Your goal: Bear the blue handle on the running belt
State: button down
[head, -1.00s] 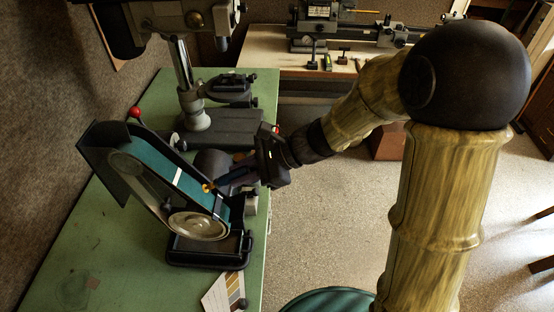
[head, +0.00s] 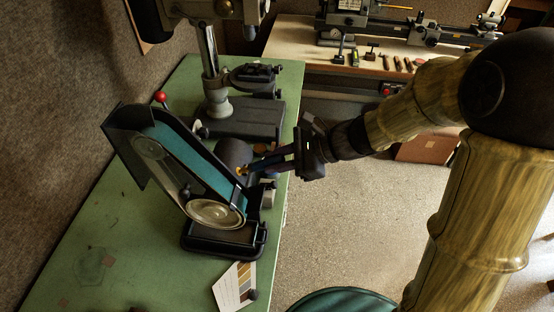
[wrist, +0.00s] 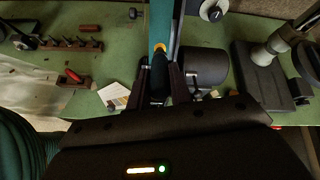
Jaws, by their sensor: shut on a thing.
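The blue handle (head: 262,163), with a yellow-orange end, is held in my gripper (head: 280,160) and points left toward the belt grinder. In the wrist view the handle (wrist: 158,82) looks nearly black and lies between the two fingers of my gripper (wrist: 160,72), its orange end beyond them. The teal belt (head: 183,143) slopes down from upper left to a pale wheel (head: 215,213). In the wrist view the belt (wrist: 160,22) lies straight ahead of the orange end. The end is close to the belt's lower part; I cannot tell whether it touches.
The grinder's black base (head: 205,248) stands on a green bench (head: 90,262). A drill press (head: 216,105) stands behind it, with a red knob (head: 160,97) nearby. A card with colour swatches (head: 235,287) lies in front. A lathe (head: 400,30) stands on the far bench.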

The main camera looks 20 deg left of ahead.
aim_at(250, 168)
jog(key=shift+b+x, duration=1.3)
jog(key=shift+x, duration=0.7)
jog(key=shift+b+x, duration=0.5)
jog(key=shift+x, duration=0.5)
